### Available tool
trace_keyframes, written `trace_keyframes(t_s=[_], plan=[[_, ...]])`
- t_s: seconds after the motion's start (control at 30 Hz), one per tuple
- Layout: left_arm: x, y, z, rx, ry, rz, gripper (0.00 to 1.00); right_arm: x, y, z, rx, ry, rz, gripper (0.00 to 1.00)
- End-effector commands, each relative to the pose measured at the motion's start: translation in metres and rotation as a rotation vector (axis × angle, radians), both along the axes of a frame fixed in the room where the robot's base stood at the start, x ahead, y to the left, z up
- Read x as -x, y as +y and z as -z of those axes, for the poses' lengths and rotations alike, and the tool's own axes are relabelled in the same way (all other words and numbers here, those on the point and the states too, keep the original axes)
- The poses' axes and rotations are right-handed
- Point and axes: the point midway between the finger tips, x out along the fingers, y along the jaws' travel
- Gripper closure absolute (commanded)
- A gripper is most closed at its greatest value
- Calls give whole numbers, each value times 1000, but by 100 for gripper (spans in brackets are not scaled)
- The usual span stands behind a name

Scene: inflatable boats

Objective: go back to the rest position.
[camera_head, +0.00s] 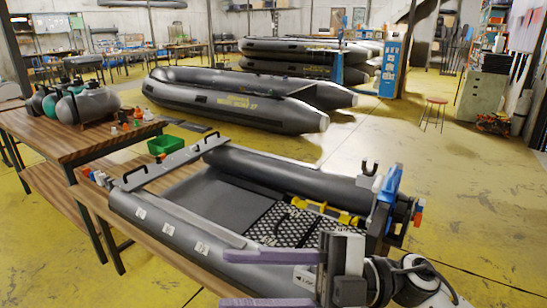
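My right gripper (226,279) is at the bottom centre, its arm coming in from the lower right. Its two purple fingers point left and stand well apart, with nothing visible between them. It is in front of the near side of a grey inflatable boat (165,222) lying on a wooden table, and covers part of that boat's right end. I cannot tell whether it touches the boat. My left gripper is not in view.
A blue part with orange ends (390,185) stands at the boat's right end. A green bin (165,145) is behind the boat. A wooden table (60,140) with grey and green tanks stands left. Another grey boat (235,98) lies behind.

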Motion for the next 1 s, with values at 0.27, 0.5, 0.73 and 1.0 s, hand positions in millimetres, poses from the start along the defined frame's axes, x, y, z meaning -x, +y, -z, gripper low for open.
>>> trace_keyframes(t_s=[0.27, 0.5, 0.73, 1.0], plan=[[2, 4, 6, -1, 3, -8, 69, -93, -60, 74, -360, 516, 647, 62], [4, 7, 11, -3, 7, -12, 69, -86, -136, 240, -266, 966, 1131, 62], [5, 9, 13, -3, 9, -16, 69, 2, -182, 374, -37, 1332, 1397, 62], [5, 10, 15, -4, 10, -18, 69, 82, -199, 438, 144, 1552, 1493, 62]])
